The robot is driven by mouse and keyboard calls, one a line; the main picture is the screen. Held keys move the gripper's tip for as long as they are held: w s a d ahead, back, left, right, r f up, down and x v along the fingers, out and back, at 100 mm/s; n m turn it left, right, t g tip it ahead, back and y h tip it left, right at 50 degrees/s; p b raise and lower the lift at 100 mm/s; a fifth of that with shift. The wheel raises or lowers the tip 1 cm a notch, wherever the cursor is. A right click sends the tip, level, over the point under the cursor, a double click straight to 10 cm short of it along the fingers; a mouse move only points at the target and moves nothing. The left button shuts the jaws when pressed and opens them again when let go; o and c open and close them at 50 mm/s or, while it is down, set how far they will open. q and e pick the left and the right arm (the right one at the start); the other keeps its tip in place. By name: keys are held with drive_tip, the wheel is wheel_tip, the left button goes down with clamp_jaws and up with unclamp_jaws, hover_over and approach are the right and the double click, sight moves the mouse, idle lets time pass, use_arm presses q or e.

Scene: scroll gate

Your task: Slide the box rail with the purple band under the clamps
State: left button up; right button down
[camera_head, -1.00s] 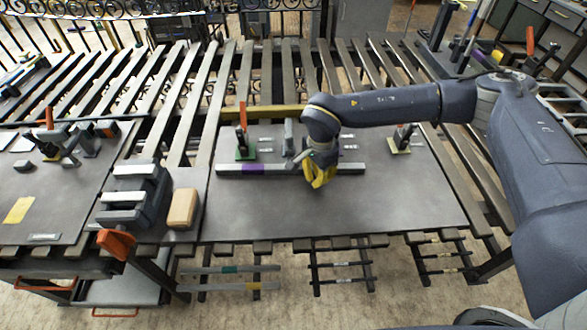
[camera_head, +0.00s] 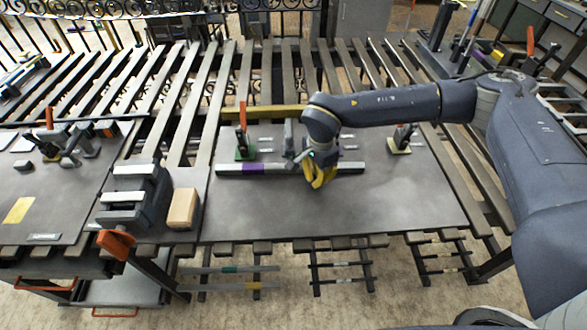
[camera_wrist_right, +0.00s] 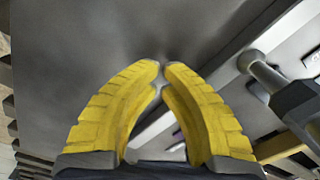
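The box rail (camera_head: 290,168) is a long pale bar lying left to right on the dark plate, with a purple band (camera_head: 253,168) left of its middle. Behind it stand a clamp with a red handle on a green base (camera_head: 243,148) and a clamp on a yellow base (camera_head: 400,143). The rail lies in front of both, apart from them. My right gripper (camera_head: 318,184) points down at the rail's front side, right of the band. In the right wrist view its yellow fingertips (camera_wrist_right: 160,67) nearly meet with nothing between them. Whether it touches the rail is unclear. My left gripper is out of view.
A grey post (camera_head: 288,137) stands behind the rail between the clamps. A yellow bar (camera_head: 265,111) lies along the plate's back. A dark holder (camera_head: 130,195) and a tan block (camera_head: 183,208) stand left. The plate's front is clear.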

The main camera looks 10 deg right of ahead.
drive_tip(key=shift+w, duration=0.25)
drive_tip(key=shift+s, duration=0.2)
idle(0.3)
drive_tip(key=shift+s+a, duration=0.1)
drive_tip(key=shift+s, duration=0.95)
wheel_tip(320, 180, up, 8)
idle(0.7)
